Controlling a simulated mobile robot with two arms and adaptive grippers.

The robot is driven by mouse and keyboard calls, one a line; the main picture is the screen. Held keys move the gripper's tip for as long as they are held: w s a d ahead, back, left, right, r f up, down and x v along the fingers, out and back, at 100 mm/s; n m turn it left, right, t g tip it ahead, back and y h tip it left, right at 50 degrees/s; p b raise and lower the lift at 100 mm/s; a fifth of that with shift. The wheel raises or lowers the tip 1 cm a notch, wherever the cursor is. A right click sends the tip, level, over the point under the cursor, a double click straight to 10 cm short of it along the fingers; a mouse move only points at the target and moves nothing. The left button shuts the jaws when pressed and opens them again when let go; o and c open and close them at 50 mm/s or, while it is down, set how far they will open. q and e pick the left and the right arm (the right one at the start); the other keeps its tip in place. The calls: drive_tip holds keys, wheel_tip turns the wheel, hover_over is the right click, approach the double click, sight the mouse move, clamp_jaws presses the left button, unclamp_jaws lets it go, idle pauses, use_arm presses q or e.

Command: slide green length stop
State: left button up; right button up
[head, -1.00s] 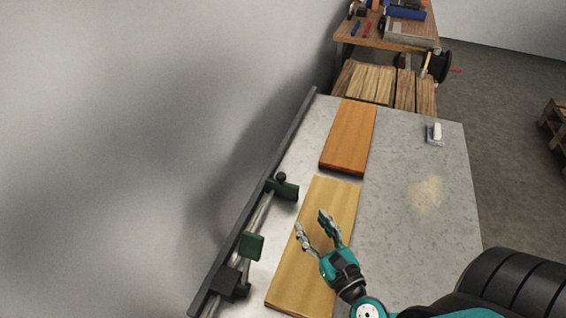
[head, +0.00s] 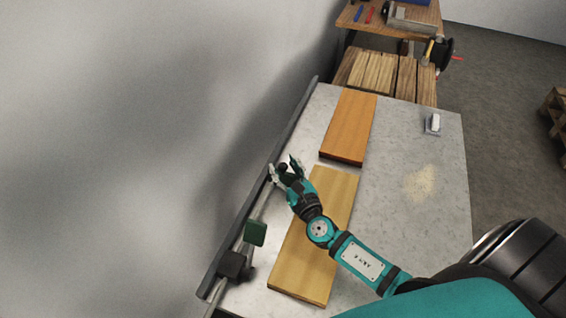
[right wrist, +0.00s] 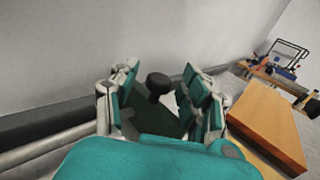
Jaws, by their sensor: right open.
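My right gripper (head: 283,165) is at the rail on the left edge of the table, open around the far green length stop. In the right wrist view, the stop's black knob (right wrist: 158,84) stands between the parted fingers, and its dark green plate (right wrist: 150,118) shows below the knob. Gaps show between knob and fingers; contact lower down cannot be told. In the head view my fingers hide most of this stop. A second green stop (head: 255,232) sits nearer on the rail (head: 262,203). My left gripper is not in view.
A light board (head: 305,265) and an orange-brown board (head: 348,125) lie on the grey tabletop (head: 400,240), right of the rail. A black block (head: 232,264) is at the rail's near end. A small white-topped block (head: 433,123) stands far right. The wall rises at left.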

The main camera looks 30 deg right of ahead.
drive_tip(key=shift+w, duration=0.5)
drive_tip(key=c, duration=0.9)
clamp_jaws()
